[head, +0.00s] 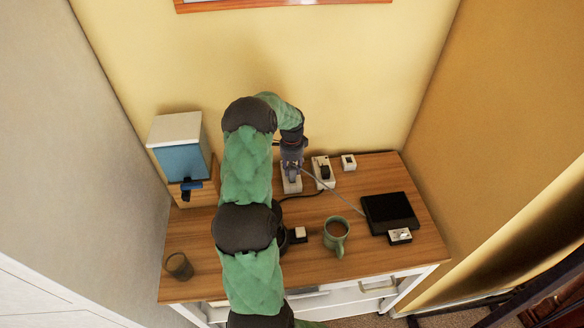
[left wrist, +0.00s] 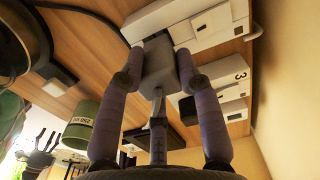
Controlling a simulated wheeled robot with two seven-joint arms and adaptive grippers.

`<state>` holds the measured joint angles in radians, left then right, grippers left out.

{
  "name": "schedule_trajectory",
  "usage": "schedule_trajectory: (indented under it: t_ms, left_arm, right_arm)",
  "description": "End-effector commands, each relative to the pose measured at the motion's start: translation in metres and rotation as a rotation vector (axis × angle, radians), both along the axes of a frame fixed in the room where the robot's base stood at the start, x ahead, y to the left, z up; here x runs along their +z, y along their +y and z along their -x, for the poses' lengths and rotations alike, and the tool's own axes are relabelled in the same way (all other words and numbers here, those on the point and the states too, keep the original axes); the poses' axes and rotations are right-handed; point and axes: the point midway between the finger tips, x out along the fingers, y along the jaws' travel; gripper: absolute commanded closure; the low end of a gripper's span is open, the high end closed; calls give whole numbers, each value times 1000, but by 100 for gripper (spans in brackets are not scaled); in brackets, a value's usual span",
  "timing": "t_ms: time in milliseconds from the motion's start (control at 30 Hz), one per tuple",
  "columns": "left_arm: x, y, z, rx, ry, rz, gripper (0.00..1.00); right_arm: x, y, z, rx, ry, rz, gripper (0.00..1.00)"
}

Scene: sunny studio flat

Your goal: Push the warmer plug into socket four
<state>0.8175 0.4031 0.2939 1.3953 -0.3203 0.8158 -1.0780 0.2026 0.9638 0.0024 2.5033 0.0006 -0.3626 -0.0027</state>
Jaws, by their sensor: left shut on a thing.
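My left gripper (head: 291,165) is shut on a grey plug (left wrist: 160,72), with a finger on each side of it. The plug's cable (left wrist: 157,105) runs back toward the wrist, and a thin grey cable (head: 345,202) runs in the head view to the black square pad (head: 388,210). A white socket block (head: 292,186) lies right below the gripper. It also shows in the left wrist view (left wrist: 205,22), close to the plug's front end. I cannot tell whether the plug touches it or is in it. A neighbouring socket block marked 3 (left wrist: 228,72) stands beside it.
A white block with a black plug (head: 323,172) and a small white block (head: 349,162) stand to the right. A green mug (head: 335,238), a glass (head: 179,265) and a blue-fronted dispenser (head: 182,158) share the wooden table (head: 205,280). Walls close off both sides.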

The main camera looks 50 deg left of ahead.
Motion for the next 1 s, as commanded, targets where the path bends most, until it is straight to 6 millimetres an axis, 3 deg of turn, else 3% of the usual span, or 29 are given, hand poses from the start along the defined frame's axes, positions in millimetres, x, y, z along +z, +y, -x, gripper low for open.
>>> schedule_trajectory:
  t_ms: [1000]
  left_arm:
    - [-11, 0, 0, 0, 0, 0, 100]
  right_arm:
    - [-7, 0, 0, 0, 0, 0, 33]
